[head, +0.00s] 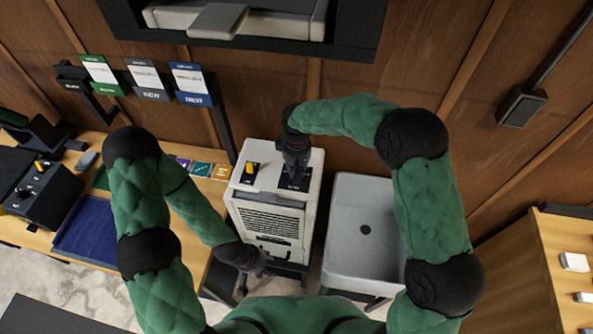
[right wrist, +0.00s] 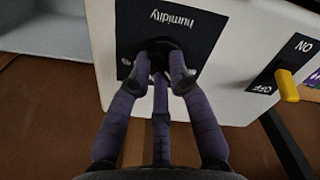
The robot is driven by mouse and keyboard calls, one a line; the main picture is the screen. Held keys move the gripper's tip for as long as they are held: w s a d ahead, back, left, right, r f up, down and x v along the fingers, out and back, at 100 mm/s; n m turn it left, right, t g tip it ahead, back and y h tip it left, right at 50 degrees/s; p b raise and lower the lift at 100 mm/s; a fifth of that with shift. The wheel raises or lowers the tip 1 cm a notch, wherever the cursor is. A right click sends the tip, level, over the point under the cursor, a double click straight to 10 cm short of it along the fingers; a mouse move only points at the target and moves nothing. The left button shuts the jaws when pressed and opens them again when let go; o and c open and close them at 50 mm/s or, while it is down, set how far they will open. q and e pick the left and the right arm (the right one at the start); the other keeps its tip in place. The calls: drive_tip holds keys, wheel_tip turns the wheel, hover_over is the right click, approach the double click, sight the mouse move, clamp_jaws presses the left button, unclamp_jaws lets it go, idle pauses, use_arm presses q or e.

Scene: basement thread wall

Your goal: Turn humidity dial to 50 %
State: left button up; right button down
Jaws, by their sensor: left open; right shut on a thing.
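The white dehumidifier (head: 270,217) stands beside the sink, with a dark panel on its top. In the right wrist view this panel (right wrist: 203,27) reads "humidity", upside down. The humidity dial (right wrist: 165,46) is a dark round knob on it. My right gripper (head: 296,165) points down at the panel; in its wrist view the fingers (right wrist: 162,72) are shut around the knob. Fingers and shadow hide the dial's pointer and most of its marks, so its setting cannot be read. My left gripper (head: 258,268) is open and empty, low in front of the dehumidifier.
A yellow ON/OFF switch (right wrist: 287,86) sits beside the humidity panel. A grey sink (head: 345,250) stands right of the unit. A wooden bench (head: 36,238) with a black control box (head: 45,192) and blue cloth (head: 90,232) is at left. Cards hang on the wall behind.

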drive_tip(key=m+b, duration=0.1)
drive_tip(key=m, duration=0.3)
drive_tip(key=shift+s+f+m+b, duration=0.1)
drive_tip(key=shift+m+b, duration=0.7)
drive_tip(key=shift+m, duration=1.5)
drive_tip(key=c, duration=1.1)
unclamp_jaws()
drive_tip(key=shift+c, duration=0.2)
wheel_tip(320, 180, up, 12)
